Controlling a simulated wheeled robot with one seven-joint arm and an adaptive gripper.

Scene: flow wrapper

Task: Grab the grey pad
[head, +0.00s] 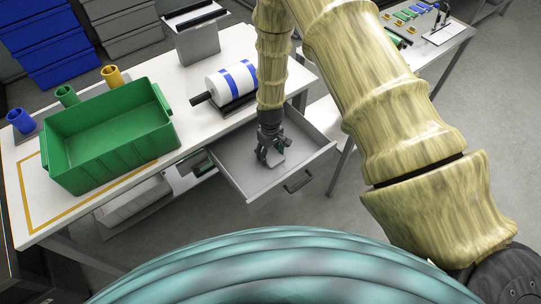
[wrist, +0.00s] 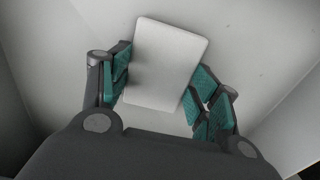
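The grey pad (wrist: 164,62) is a flat, light grey block with rounded corners. In the wrist view it lies between the fingers of my gripper (wrist: 157,92), tilted a little in the picture. The left finger is at the pad's left edge and the right finger is close to its lower right edge; I cannot tell whether both press on it. In the head view my gripper (head: 270,152) is down inside the open grey drawer (head: 225,171), and the pad (head: 276,157) shows partly beside the fingers. The fingers hide part of it.
The drawer walls stand close around my gripper; its front has a dark handle (head: 298,181). A roll with blue bands (head: 232,80) sits on the table just above. A green crate (head: 110,145) and several coloured cups stand at the left. A second table is at the right.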

